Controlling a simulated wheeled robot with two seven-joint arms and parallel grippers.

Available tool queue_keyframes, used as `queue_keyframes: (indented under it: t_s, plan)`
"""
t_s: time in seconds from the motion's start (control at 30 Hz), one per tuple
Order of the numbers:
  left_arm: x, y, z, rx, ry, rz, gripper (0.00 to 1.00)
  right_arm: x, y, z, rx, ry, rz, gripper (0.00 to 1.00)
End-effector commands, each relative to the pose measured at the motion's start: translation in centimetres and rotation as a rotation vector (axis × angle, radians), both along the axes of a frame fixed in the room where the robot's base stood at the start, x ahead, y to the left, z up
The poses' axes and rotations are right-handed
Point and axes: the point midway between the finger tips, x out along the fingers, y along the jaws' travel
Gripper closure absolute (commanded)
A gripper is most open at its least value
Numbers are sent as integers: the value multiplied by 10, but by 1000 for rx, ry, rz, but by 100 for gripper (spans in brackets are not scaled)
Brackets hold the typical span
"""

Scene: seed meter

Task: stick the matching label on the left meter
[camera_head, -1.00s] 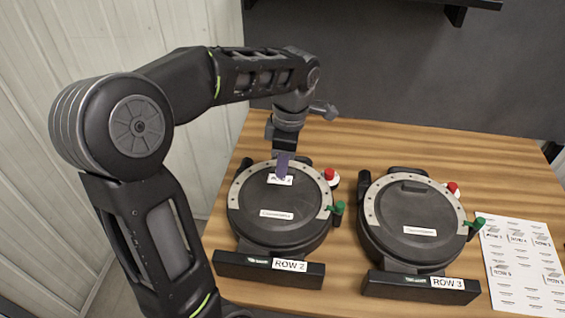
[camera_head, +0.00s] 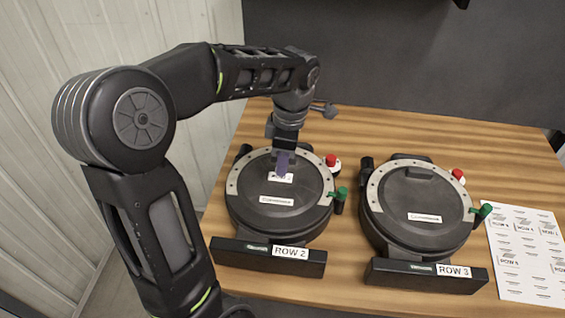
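The left meter (camera_head: 262,217) is a round black housing with a grey rim, on a stand marked ROW 2 (camera_head: 290,252). My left gripper (camera_head: 283,170) points down over the upper part of its lid. A small white label (camera_head: 279,178) with dark print shows right at the fingertips, at the lid. I cannot tell whether the fingers still grip it or whether it is stuck down. The right meter (camera_head: 418,232) looks alike, and its stand is marked ROW 3 (camera_head: 453,271). The label sheet (camera_head: 526,285) lies at the right. My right gripper is out of view.
Each meter has a red knob (camera_head: 331,160) and a green-handled lever (camera_head: 341,193) at its right side, close to my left gripper on the left meter. The wooden table (camera_head: 480,160) is clear behind the right meter. A dark wall stands behind.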

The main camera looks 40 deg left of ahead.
Motion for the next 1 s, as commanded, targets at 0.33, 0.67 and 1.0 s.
queue_keyframes:
  t_s: [0.33,0.67,1.0]
  plan:
    - [0,0,-2,0,0,0,100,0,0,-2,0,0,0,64]
    - [0,0,-6,0,0,0,100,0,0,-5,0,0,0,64]
    - [0,0,-8,0,0,0,100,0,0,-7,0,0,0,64]
